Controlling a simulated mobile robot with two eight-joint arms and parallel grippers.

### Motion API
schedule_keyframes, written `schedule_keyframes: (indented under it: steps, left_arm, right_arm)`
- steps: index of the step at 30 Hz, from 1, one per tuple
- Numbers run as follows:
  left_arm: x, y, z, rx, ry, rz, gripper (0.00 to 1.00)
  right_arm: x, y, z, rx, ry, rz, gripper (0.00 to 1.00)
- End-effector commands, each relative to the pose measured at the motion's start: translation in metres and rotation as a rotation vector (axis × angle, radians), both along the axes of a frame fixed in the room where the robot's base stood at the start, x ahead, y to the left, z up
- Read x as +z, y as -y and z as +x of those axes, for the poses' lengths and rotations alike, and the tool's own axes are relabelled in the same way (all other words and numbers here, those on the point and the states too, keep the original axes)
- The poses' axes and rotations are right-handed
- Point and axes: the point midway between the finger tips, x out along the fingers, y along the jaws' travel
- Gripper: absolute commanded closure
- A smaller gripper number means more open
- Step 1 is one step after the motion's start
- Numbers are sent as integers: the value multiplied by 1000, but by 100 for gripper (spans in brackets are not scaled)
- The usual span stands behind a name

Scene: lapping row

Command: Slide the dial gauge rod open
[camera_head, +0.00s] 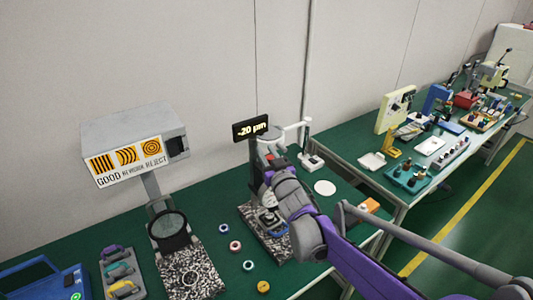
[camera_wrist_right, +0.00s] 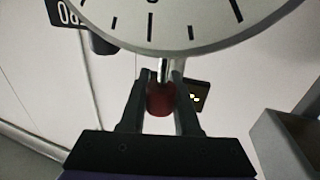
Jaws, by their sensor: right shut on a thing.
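The dial gauge shows as a large white face with black marks (camera_wrist_right: 185,22) at the top of the right wrist view. A short metal rod (camera_wrist_right: 162,70) sticks out from its edge and ends in a red tip (camera_wrist_right: 160,99). My right gripper (camera_wrist_right: 160,84) has its two dark fingers on either side of the rod and red tip, shut on them. In the head view my right arm's wrist (camera_head: 287,190) reaches over the gauge stand (camera_head: 268,146) and hides much of it and the fingertips. My left gripper is in neither view.
A display (camera_head: 250,127) reading -20 µm stands behind the gauge. A sign box (camera_head: 135,150) and round magnifier-like glass (camera_head: 167,225) stand left. Several small rings lie on the green bench (camera_head: 215,262). A white disc (camera_head: 325,188) lies right of my wrist. A second crowded bench is farther right.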

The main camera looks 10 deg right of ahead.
Motion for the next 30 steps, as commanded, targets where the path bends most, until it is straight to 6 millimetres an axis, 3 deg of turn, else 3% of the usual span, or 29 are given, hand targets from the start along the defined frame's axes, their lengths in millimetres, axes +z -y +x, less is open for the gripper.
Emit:
schedule_keyframes:
  steps: [6,14,15,19,30]
  left_arm:
    - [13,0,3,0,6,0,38]
    - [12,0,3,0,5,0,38]
    - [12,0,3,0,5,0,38]
    - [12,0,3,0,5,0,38]
    - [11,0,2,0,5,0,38]
  right_arm:
    - [29,0,0,0,1,0,100]
    - [30,0,0,1,3,1,100]
    - [30,0,0,1,3,1,62]
    - [29,0,0,1,2,0,39]
    - [28,0,-4,0,0,0,38]
